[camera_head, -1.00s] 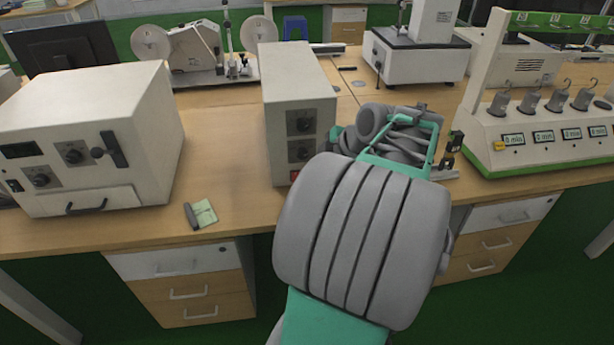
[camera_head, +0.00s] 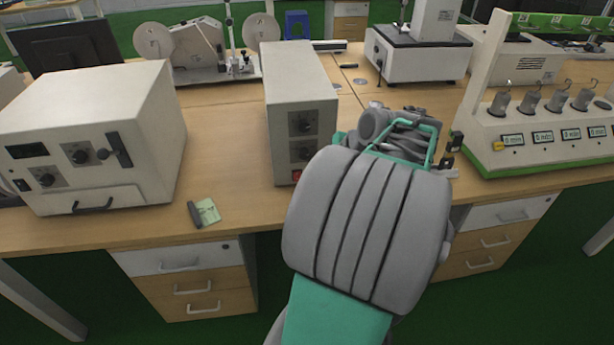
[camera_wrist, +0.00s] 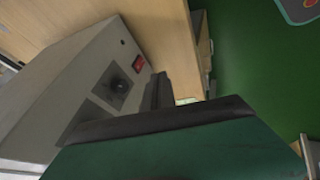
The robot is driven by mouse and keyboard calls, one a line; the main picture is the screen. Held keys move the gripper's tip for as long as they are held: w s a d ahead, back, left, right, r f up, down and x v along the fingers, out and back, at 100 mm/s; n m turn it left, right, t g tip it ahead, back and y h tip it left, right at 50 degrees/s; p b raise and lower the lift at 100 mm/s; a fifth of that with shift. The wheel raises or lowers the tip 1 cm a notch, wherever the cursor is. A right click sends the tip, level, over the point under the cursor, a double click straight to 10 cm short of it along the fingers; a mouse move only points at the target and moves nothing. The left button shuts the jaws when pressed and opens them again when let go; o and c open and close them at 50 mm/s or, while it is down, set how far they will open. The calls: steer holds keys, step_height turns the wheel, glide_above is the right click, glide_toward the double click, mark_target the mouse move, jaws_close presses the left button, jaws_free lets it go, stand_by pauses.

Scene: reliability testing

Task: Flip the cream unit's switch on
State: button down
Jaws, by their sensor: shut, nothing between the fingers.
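The cream unit (camera_head: 295,75) is a tall, narrow box with a grey front, standing near the bench's front edge in the head view. Whether the switch is on or off is too small to tell. My gripper (camera_wrist: 159,92) is shut and empty, with dark fingers close to the switch; contact cannot be told. In the head view my arm hides the fingertips.
A wider cream box (camera_head: 95,125) with dials and a handle stands left on the wooden bench. A marker and green note (camera_head: 205,212) lie between the two boxes. Drawers (camera_head: 190,285) are below the bench.

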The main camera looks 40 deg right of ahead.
steer(key=x, duration=1)
steer(key=w+d, duration=0.2)
steer(key=w, duration=0.1)
steer(key=shift+w+d+f, duration=0.1)
steer(key=shift+d+f, duration=0.05)
steer(key=shift+f, duration=0.1)
steer(key=shift+f+b, duration=0.25)
steer(key=shift+b, duration=0.5)
steer(key=shift+w+d+b, duration=0.1)
steer(key=shift+b, duration=0.4)
steer(key=shift+r+p, duration=0.65)
steer(key=shift+r, duration=0.5)
